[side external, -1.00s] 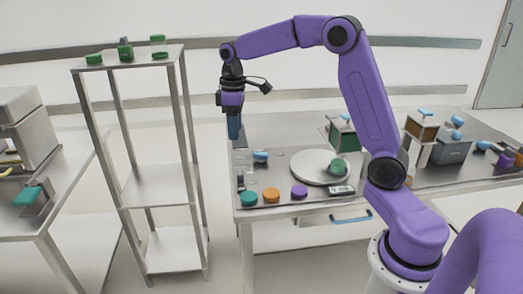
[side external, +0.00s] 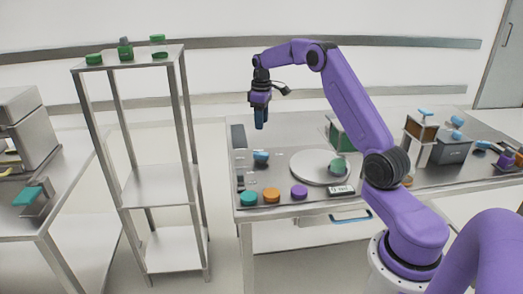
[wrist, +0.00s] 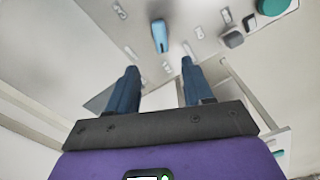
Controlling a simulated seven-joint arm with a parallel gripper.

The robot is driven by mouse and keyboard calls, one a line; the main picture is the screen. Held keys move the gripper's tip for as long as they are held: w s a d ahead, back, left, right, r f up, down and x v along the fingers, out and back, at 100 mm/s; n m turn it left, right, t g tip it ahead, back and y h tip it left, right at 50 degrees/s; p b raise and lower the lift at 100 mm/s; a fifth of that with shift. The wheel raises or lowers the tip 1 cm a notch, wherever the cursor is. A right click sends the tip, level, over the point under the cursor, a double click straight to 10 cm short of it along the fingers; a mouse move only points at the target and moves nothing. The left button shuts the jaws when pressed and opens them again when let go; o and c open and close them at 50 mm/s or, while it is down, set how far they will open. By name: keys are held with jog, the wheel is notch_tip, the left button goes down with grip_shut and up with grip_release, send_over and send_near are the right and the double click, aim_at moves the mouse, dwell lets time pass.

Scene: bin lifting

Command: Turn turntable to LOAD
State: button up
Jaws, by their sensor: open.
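The turntable (side external: 309,168) is a round pale disc on the steel table, right of my gripper in the side external view. A green piece (side external: 338,166) sits on its right part, and a small label plate (side external: 341,190) lies at its front edge; its text is too small to read. My gripper (side external: 261,126) points down above the table's back left part, apart from everything. In the wrist view its two blue fingers (wrist: 158,75) are spread with nothing between them. A blue-topped item (wrist: 159,36) lies on the table ahead of the fingers.
Teal (side external: 249,198), orange (side external: 271,195) and purple (side external: 299,192) round pieces line the table's front left edge. A green box (side external: 342,134) stands behind the turntable. A grey bin (side external: 453,150) stands at right. A steel shelf rack (side external: 160,186) stands left of the table.

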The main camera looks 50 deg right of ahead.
aim_at(261, 153)
notch_tip(261, 153, down, 13)
jog(key=shift+r, duration=0.2)
dwell(0.3)
grip_shut()
